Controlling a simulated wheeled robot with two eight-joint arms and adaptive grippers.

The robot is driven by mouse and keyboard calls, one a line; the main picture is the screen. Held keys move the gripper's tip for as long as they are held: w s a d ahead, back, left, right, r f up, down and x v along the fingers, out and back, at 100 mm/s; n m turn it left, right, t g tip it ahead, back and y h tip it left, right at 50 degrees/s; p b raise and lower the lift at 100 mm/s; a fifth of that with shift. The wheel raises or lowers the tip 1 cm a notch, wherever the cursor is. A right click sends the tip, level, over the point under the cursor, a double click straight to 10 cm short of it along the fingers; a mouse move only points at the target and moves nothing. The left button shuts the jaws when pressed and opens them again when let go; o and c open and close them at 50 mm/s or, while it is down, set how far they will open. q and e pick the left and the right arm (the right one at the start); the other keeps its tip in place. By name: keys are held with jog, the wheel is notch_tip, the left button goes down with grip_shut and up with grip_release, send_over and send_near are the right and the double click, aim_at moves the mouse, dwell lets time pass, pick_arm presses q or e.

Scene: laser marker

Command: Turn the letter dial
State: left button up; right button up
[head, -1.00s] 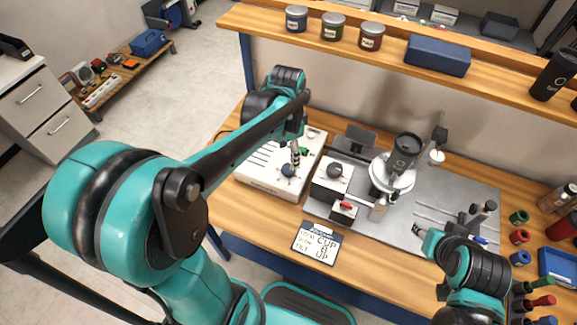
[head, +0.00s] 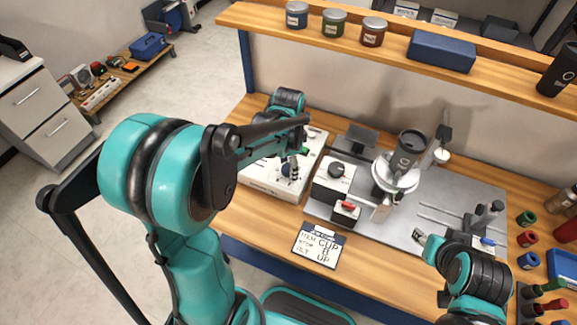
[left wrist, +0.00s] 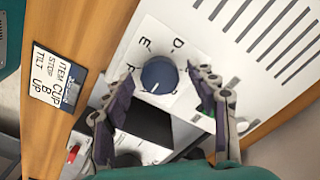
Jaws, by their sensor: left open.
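The letter dial is a round blue knob (left wrist: 159,75) with a white pointer line on its lower part. It sits on a white panel with letters around it; D and E are readable above it, and others are partly covered. In the head view the dial (head: 287,170) is on the white box. My left gripper (left wrist: 161,71) is open, with one finger on each side of the dial; contact cannot be told. It also shows above the dial in the head view (head: 294,165). My right gripper (head: 419,237) is over the front right of the bench; its jaws are too small to read.
A card (head: 319,245) reading item CUP, stop B, tilt UP lies at the bench front. Right of the white box (head: 268,188) stand a black-knobbed control box (head: 325,190), a red switch (head: 347,206) and a fixture holding a dark cup (head: 408,150). A shelf (head: 340,47) runs above.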

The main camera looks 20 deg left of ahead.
pick_arm(q)
jog(key=c, duration=1.2)
jog(key=shift+o, duration=0.2)
jog(key=shift+n, duration=0.3)
jog(key=n+p, duration=0.1)
jog(key=n, duration=1)
jog(key=shift+p, duration=0.35)
jog(key=o, duration=1.2)
jog(key=shift+c, duration=0.2)
